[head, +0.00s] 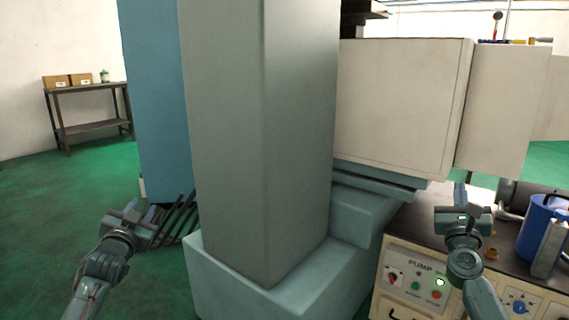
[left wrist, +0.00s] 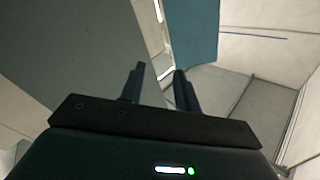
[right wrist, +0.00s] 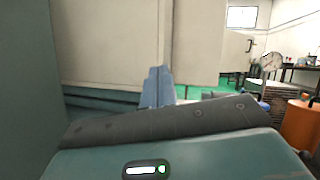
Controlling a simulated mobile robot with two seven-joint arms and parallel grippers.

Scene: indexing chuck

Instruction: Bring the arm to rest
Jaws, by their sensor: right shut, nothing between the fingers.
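My left gripper (head: 141,209) is over the green floor at the left of the head view, beside the grey machine column. In the left wrist view its two fingers (left wrist: 159,72) stand apart with nothing between them. My right gripper (head: 461,192) is raised above the pump unit's bench top at the right. In the right wrist view its fingers (right wrist: 159,72) are together and hold nothing. Both grippers look clear of the objects around them.
The tall grey column (head: 262,130) on its base stands between my arms. A cream cabinet (head: 400,105) is behind the right gripper. A pump panel (head: 410,280) and a blue cylinder (head: 535,225) stand at the right. A table with boxes (head: 90,88) is far left.

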